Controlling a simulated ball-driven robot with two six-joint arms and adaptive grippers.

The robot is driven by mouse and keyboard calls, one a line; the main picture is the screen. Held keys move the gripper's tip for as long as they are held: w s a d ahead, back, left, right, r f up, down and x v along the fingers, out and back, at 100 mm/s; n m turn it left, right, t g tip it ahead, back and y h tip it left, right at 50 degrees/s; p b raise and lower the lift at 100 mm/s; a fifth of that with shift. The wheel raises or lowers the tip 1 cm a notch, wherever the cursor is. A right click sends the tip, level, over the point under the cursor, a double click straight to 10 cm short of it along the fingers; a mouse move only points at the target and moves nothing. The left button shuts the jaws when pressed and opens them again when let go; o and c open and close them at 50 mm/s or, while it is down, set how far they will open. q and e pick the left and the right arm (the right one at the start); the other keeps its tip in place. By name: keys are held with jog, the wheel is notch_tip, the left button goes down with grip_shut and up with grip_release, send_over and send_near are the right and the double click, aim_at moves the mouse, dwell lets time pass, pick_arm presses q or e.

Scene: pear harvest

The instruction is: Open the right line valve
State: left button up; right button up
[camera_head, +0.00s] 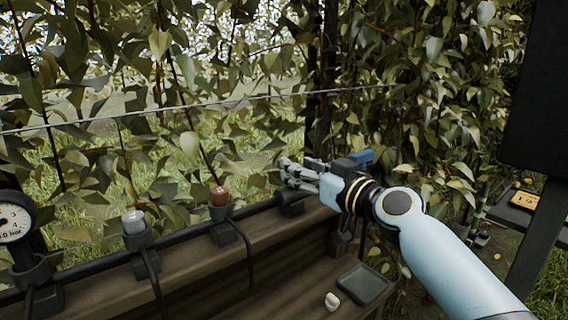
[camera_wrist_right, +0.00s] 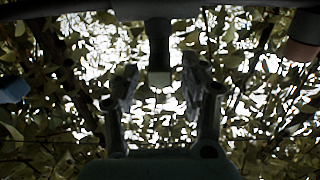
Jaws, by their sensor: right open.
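Several capped fittings stand on a black pipe (camera_head: 180,238) along a wooden ledge: a pale grey cap (camera_head: 134,222), a red-brown cap (camera_head: 219,195), and a blue part (camera_head: 362,156) beyond my gripper. My right gripper (camera_head: 291,174) is open over the pipe, right of the red-brown cap, above a black fitting base (camera_head: 291,203). In the dark right wrist view, a post with a pale tip (camera_wrist_right: 159,78) shows between the fingers; contact cannot be told. The red-brown cap (camera_wrist_right: 302,50) is at right and the blue part (camera_wrist_right: 14,90) at left. No label identifies the right line valve. My left gripper is out of view.
A pressure gauge (camera_head: 14,222) stands at the far left. A dark square tray (camera_head: 363,284) and a small white object (camera_head: 332,301) are on the wooden surface below. A thin wire (camera_head: 190,106) crosses before the leaves. A dark panel (camera_head: 535,85) is at right.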

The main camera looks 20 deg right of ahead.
jog(key=x, duration=0.5)
jog(key=shift+w+a+f, duration=0.1)
jog(key=shift+w, duration=0.15)
grip_shut()
